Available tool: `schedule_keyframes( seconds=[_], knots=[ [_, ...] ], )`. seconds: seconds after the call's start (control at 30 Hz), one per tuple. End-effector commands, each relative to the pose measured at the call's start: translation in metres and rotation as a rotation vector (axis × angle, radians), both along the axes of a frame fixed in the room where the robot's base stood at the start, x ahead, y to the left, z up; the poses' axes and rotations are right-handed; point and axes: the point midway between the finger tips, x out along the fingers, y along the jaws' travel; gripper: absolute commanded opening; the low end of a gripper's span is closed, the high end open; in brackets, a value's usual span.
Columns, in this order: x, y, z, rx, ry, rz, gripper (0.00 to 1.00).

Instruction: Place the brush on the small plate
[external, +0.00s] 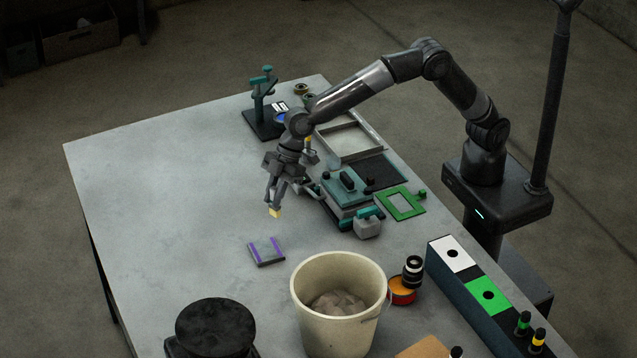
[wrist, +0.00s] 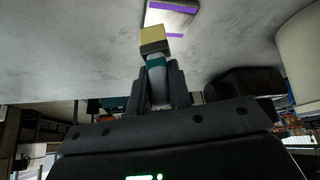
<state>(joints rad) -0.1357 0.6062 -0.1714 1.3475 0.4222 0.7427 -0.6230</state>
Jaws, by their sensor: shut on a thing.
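My gripper (external: 277,193) is shut on the brush and holds it above the table. The brush's pale yellow bristle tip (external: 275,212) points down below the fingers. In the wrist view the brush (wrist: 153,42) shows a yellow end, a dark band and a teal part between the fingers (wrist: 158,85). The small plate (external: 266,252), grey with two purple stripes, lies flat on the table, below and slightly left of the brush in the external view. It also shows in the wrist view (wrist: 172,20), just beyond the brush tip. The brush and plate look apart.
A cream bucket (external: 337,300) with a lumpy grey-brown filling stands near the plate. A dark round-topped object (external: 215,328) is at the front. A teal-and-grey fixture (external: 345,195), a green frame (external: 401,204) and a grey tray (external: 350,138) lie right of my gripper. The table's left side is clear.

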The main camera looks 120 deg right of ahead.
Motion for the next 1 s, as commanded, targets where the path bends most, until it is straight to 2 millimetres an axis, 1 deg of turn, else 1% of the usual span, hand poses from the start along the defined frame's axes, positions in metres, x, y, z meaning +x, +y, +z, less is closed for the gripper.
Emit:
schedule_keyframes(
  seconds=[0.03,0.1,0.2,0.3,0.37,0.47,0.6,0.7,1.0],
  knots=[
    [0.004,0.012,-0.008,-0.002,0.003,0.003,0.0],
    [0.01,0.024,-0.016,-0.002,0.001,0.004,0.0],
    [0.016,0.036,-0.024,-0.002,0.0,0.001,0.0],
    [0.019,0.042,-0.028,-0.002,-0.001,0.0,0.0],
    [0.02,0.043,-0.03,-0.001,-0.001,0.0,0.0],
    [0.02,0.044,-0.039,0.0,0.002,-0.001,0.0],
    [0.019,0.044,-0.06,0.0,0.003,0.0,0.0],
    [0.02,0.044,-0.069,-0.001,0.001,0.0,0.0],
    [0.02,0.043,-0.071,0.0,0.001,0.0,0.0]
  ],
)
